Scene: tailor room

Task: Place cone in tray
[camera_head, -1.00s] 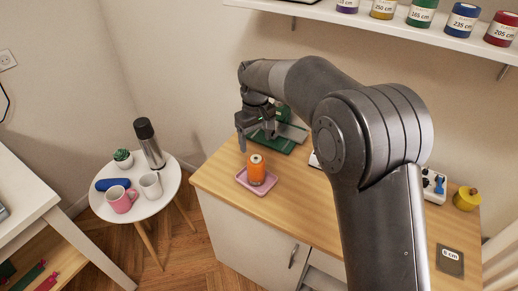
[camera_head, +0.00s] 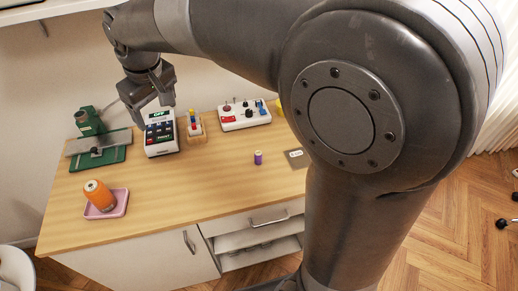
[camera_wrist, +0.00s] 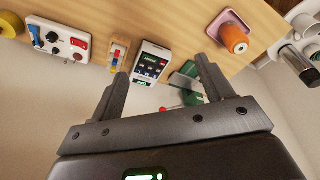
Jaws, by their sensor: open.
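An orange thread cone (camera_head: 99,195) stands in the pink tray (camera_head: 121,207) at the front left of the wooden counter in the head view. It leans in the picture, and I cannot tell whether it is truly tilted. The cone (camera_wrist: 233,38) and the tray (camera_wrist: 213,27) also show at the top right of the wrist view. My gripper (camera_head: 152,103) is open and empty above the back of the counter, near the small device with a display, apart from the cone. Its two fingers (camera_wrist: 163,72) are spread wide in the wrist view.
A green machine (camera_head: 97,158) and a device with a display (camera_head: 160,140) stand behind the tray. A small rack (camera_head: 195,130), a control panel (camera_head: 243,117) and a purple spool (camera_head: 258,157) are farther right. The counter's front middle (camera_head: 185,195) is clear.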

